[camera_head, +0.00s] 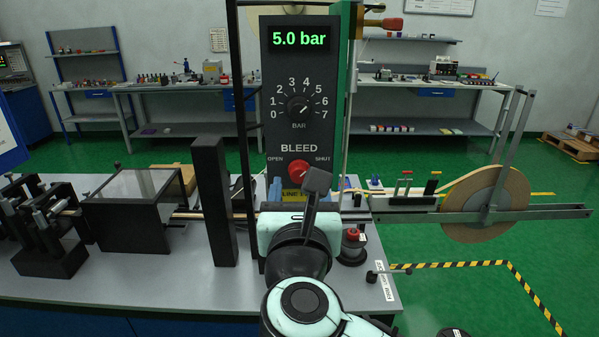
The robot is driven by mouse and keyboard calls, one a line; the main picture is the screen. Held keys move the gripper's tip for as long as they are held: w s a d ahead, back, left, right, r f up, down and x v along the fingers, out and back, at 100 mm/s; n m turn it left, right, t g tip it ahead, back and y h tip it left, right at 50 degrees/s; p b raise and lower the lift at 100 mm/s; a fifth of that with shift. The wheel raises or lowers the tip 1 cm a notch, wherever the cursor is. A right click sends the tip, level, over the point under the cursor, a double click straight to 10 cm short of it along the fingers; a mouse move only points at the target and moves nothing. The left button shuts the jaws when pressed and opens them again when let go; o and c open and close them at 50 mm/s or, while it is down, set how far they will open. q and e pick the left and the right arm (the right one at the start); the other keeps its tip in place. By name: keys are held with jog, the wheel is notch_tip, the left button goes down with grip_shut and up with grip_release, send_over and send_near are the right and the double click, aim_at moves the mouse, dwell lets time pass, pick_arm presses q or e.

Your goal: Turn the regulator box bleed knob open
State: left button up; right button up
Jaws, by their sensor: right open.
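The regulator box (275,125) is a dark upright panel in the middle of the head view. Its display reads 5.0 bar. The red bleed knob (298,170) sits low on the panel between the OPEN and SHUT labels, and its pale mark points up and right, towards SHUT. My right gripper (302,188) is open just in front of and below the knob, seen from behind. A dark finger stands up at the knob's lower right; I cannot tell whether it touches. The gripper covers the panel's lower part. My left gripper is not in view.
A pressure dial (299,107) with numbers 0 to 7 sits above the knob. A black post (213,200) stands left of the box. A tape reel (485,200) on a metal arm juts out right. A clear-topped black frame (130,215) stands on the bench at left.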

aim_at(299, 175)
jog(key=shift+w+p, duration=0.4)
jog(key=shift+w, duration=1.9)
jog(key=shift+c, duration=0.3)
jog(key=c, duration=0.9)
